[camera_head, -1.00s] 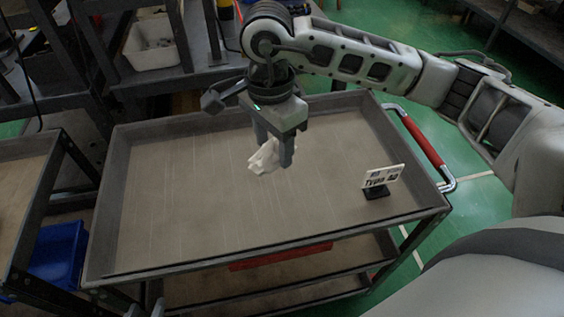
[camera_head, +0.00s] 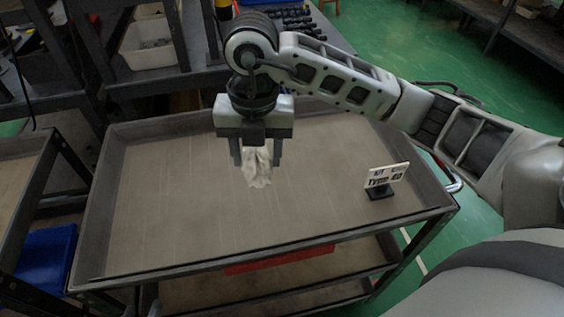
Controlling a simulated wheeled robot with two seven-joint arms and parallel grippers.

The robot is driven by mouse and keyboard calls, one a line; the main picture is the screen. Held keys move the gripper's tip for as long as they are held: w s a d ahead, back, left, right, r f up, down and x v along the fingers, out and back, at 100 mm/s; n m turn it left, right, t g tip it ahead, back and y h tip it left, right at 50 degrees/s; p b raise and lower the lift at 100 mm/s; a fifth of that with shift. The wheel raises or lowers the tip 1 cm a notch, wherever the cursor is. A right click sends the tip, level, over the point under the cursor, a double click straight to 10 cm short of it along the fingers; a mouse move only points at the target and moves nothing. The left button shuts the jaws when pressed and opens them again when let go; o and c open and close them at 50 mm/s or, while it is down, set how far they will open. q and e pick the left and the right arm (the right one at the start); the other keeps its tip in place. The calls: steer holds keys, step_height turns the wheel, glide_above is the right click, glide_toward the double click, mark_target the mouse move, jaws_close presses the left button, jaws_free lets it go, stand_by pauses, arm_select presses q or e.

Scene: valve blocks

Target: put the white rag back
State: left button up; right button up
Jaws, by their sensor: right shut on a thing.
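The white rag (camera_head: 257,172) is crumpled and hangs between the fingers of my right gripper (camera_head: 257,160). The gripper is shut on it and points down over the middle of the cart's grey top tray (camera_head: 165,215). I cannot tell whether the rag's lower end touches the tray. My left gripper is not in view.
A small sign (camera_head: 386,177) on a black base stands at the tray's right side. A white bin (camera_head: 150,45) sits on the dark rack behind. A blue bin (camera_head: 45,258) is at lower left. The tray is otherwise bare. Green floor (camera_head: 440,75) lies to the right.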

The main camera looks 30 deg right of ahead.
steer(key=m, duration=0.3)
steer(key=shift+a+f+m, duration=0.15)
steer(key=shift+f+m, duration=0.1)
steer(key=shift+m, duration=0.05)
steer(key=shift+w+f, duration=0.1)
steer(key=shift+w, duration=0.05)
steer(key=w+d+f, duration=0.4)
steer(key=w+d, duration=0.2)
steer(key=d, duration=0.1)
glide_above(281, 160)
steer(key=s, duration=0.1)
steer(key=f, duration=0.4)
steer(key=shift+a+f, duration=0.25)
steer(key=shift+a, duration=0.1)
steer(key=shift+w+d+f, duration=0.4)
steer(key=shift+d+f, duration=0.05)
steer(key=shift+f, duration=0.25)
step_height(281, 160, down, 3)
